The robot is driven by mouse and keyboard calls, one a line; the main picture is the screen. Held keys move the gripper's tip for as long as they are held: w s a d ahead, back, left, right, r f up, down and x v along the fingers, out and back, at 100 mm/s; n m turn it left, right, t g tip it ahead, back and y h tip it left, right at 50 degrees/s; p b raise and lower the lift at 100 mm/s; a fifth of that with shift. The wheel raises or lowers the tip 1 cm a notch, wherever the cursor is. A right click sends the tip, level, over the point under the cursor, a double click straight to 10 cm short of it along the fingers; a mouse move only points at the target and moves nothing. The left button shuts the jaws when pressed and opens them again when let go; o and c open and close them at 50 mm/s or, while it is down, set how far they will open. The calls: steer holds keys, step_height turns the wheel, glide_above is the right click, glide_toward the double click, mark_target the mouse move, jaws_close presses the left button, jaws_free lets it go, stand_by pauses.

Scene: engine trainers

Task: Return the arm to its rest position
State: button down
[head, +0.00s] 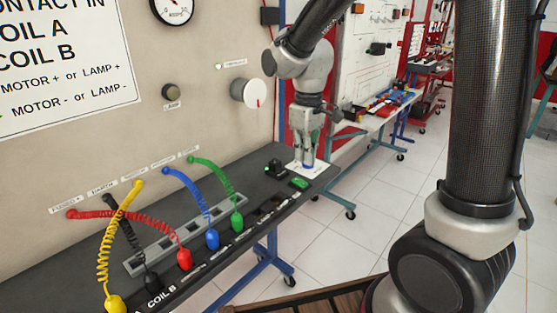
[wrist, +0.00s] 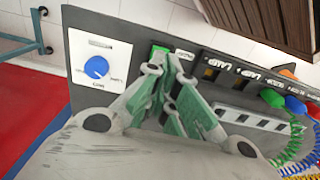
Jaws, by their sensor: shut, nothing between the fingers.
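My gripper (head: 308,163) is at the far end of the dark console shelf (head: 262,180) in the head view, pointing down over a white plate (head: 322,174). Its green-padded fingers are shut with nothing between them; they also show in the wrist view (wrist: 172,78). In the wrist view a blue knob (wrist: 96,67) on the white plate lies to the left of the fingers, apart from them in the picture. In the head view the gripper mostly hides the knob. The gap between fingertips and shelf is hard to judge.
A green button (head: 299,183) and a black switch (head: 274,167) are beside the gripper. Coiled leads with yellow, red, blue (head: 212,239) and green (head: 237,221) plugs stand along the shelf. The upright panel (head: 215,120) is behind. Tiled floor (head: 350,240) is open to the right.

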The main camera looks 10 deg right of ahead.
steer(key=shift+s+d+f+m+g, duration=0.15)
steer(key=shift+s+d+f+m, duration=0.1)
steer(key=shift+s, duration=0.25)
steer(key=shift+s+d+f+m+g, duration=0.15)
steer(key=shift+s+f+m, duration=0.1)
steer(key=shift+s, duration=0.25)
steer(key=s+d+r+m+t, duration=0.2)
steer(key=s+d+r+m, duration=0.1)
steer(key=s+d+r, duration=0.3)
steer(key=s+d+r+m+t, duration=0.3)
steer(key=s+d+r, duration=0.3)
steer(key=s, duration=0.5)
steer(key=shift+d, duration=1.05)
steer(key=shift+r, duration=0.1)
